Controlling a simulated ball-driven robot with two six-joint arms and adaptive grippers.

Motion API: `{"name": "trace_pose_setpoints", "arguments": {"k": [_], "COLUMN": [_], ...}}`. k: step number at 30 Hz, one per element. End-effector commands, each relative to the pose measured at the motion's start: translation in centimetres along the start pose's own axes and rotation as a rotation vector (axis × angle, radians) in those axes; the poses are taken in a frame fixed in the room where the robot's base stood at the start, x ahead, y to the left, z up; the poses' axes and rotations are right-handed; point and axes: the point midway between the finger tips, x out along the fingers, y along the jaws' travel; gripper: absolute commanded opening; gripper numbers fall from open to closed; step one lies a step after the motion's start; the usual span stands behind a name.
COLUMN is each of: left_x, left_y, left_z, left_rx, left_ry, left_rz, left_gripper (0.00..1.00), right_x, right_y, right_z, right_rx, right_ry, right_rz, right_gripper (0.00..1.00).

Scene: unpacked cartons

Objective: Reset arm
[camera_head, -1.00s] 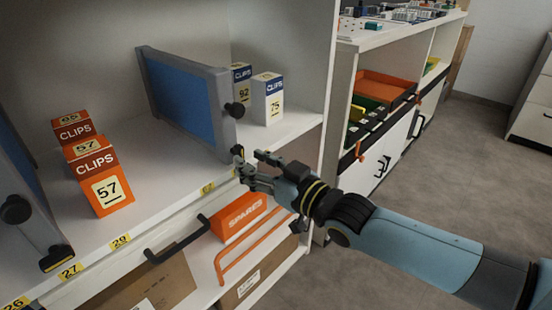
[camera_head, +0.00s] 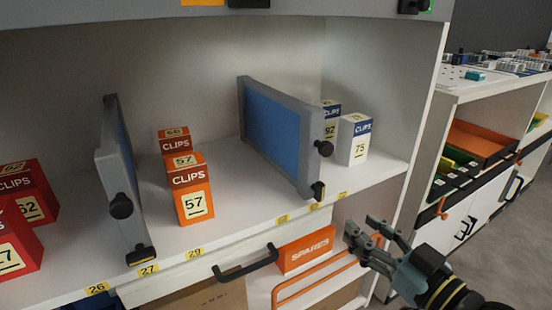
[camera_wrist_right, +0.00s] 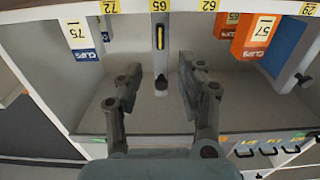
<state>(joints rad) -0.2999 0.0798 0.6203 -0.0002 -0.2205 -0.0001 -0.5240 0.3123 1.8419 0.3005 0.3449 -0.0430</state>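My right gripper (camera_head: 368,238) is in front of the shelf unit, low and to the right in the head view. Its fingers are apart with nothing between them. The right wrist view also shows the two open fingers (camera_wrist_right: 158,90), with the shelf's front edge and a grey divider beyond them. My left gripper is not in view.
Orange CLIPS 57 box (camera_head: 190,190), red boxes (camera_head: 30,190) and white-blue boxes (camera_head: 355,140) stand on the shelf between blue-panelled dividers (camera_head: 283,135). An orange SPARES bin (camera_head: 305,250) and a black drawer handle (camera_head: 246,268) are below. Floor is free at right.

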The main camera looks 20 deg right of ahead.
Motion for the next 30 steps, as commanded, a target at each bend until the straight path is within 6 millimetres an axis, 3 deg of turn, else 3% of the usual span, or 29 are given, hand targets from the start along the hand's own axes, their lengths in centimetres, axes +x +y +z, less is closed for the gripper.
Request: {"name": "trace_pose_setpoints", "arguments": {"k": [6,8,11,14,15,17,21,25,27,30], "left_x": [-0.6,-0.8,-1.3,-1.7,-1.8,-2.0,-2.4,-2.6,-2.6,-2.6], "left_y": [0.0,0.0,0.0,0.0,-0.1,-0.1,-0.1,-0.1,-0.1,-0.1], "left_z": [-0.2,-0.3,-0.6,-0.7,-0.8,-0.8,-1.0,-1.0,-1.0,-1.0], "left_rx": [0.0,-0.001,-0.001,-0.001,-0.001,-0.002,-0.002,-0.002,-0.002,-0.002], "left_ry": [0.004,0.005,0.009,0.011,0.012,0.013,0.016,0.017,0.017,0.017], "left_rz": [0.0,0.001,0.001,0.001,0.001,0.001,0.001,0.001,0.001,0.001], "left_gripper": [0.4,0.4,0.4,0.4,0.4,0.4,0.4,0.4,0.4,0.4], "right_x": [1.2,1.1,-0.1,-2.9,-4.5,-7.2,-15.5,-24.3,-28.6,-33.5], "right_y": [0.1,0.5,1.2,1.2,1.1,0.6,-1.0,-2.9,-3.7,-4.3], "right_z": [-0.6,2.0,8.6,16.4,19.5,23.7,32.2,37.4,39.0,40.2], "right_rx": [0.015,0.015,0.011,0.008,0.007,0.008,0.011,0.012,0.009,0.003], "right_ry": [0.017,-0.036,-0.187,-0.389,-0.475,-0.601,-0.906,-1.171,-1.289,-1.416], "right_rz": [0.02,0.043,0.078,0.105,0.112,0.12,0.121,0.109,0.1,0.089], "right_gripper": [0.38,0.38,0.38,0.38,0.38,0.38,0.38,0.38,0.38,0.38]}}
